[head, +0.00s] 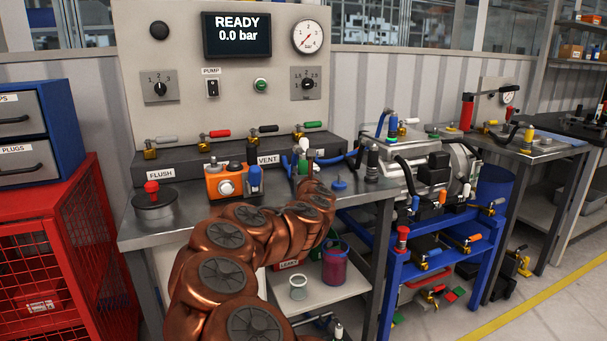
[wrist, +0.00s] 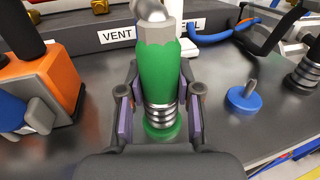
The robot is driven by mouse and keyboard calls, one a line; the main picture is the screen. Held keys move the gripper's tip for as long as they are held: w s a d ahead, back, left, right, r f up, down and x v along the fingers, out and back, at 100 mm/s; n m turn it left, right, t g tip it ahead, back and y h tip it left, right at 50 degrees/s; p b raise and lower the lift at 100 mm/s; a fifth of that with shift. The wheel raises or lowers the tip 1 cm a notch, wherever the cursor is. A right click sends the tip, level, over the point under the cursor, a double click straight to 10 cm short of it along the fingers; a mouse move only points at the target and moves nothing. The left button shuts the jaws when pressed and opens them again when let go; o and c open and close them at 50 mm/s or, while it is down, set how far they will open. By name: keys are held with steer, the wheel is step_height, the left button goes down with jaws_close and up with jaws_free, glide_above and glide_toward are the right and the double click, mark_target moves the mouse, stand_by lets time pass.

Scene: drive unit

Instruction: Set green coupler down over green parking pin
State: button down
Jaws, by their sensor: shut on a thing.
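The green coupler (wrist: 160,75) stands upright in the middle of the wrist view, with silver rings at its lower end and a grey metal fitting on top. My gripper (wrist: 160,93) is shut on it, one finger on each side. Directly below the rings is a round green base (wrist: 162,131), which looks like that of the green parking pin, on the dark bench top. The pin's shaft is not visible, and I cannot tell whether the coupler touches the base. In the head view my arm covers most of the gripper and coupler.
An orange device (wrist: 45,80) with a blue part is close on the left. The valve manifold with its VENT label (wrist: 117,35) and a blue hose (wrist: 212,36) lie behind.

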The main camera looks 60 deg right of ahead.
steer(key=c, duration=0.7)
jaws_free()
steer(key=shift+s+a, duration=0.1)
steer(key=shift+s+a, duration=0.3)
steer(key=shift+a, duration=0.2)
steer(key=shift+v, duration=3.1)
steer(key=shift+d, duration=0.1)
